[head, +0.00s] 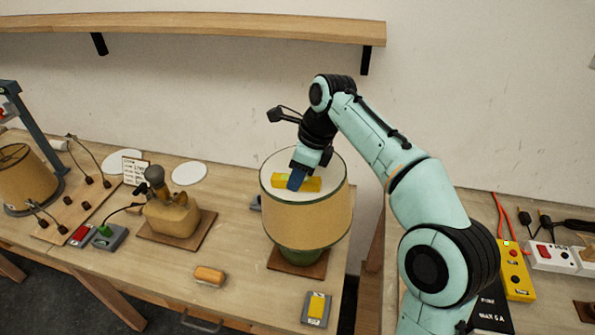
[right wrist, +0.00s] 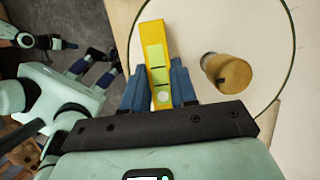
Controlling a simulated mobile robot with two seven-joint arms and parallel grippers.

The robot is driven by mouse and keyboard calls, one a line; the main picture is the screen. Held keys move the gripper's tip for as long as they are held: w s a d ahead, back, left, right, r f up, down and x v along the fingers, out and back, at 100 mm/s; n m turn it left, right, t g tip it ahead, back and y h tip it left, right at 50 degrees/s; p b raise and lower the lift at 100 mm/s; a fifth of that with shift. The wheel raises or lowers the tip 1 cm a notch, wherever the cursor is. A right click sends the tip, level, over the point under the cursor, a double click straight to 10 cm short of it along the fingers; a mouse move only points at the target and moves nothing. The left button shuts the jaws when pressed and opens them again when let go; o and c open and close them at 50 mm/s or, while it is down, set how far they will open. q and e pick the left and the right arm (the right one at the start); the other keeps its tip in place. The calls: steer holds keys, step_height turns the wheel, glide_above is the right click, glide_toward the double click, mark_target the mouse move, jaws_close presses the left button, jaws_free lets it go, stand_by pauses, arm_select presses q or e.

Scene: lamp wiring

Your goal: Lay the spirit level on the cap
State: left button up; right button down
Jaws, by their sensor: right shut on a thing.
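The yellow spirit level (head: 312,184) is held in my right gripper (head: 297,181) over the white cap (head: 283,165) on top of the tan lampshade. In the right wrist view the blue fingers (right wrist: 160,88) close on the two sides of the level (right wrist: 152,40), whose pale green window faces the camera. The white cap (right wrist: 205,28) lies behind it, inside a thin dark rim. I cannot tell whether the level touches the cap.
A tan cylinder (right wrist: 228,73) stands beside the level in the right wrist view. The lampshade (head: 305,215) sits on a green base on a wooden board. An orange-tan block (head: 210,275) and a grey box with a yellow top (head: 316,307) lie in front. A shelf (head: 200,27) runs above.

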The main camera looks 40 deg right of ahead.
steer(key=shift+w, duration=0.1)
steer(key=c, duration=0.8)
jaws_free()
arm_select(q)
steer(key=shift+t, duration=0.3)
steer(key=w+r+p, duration=0.3)
steer(key=w+r, duration=0.1)
steer(key=shift+w, duration=0.15)
arm_select(e)
steer(key=v, duration=1.3)
arm_select(q)
steer(key=shift+w, duration=0.1)
arm_select(e)
steer(key=shift+r, duration=0.1)
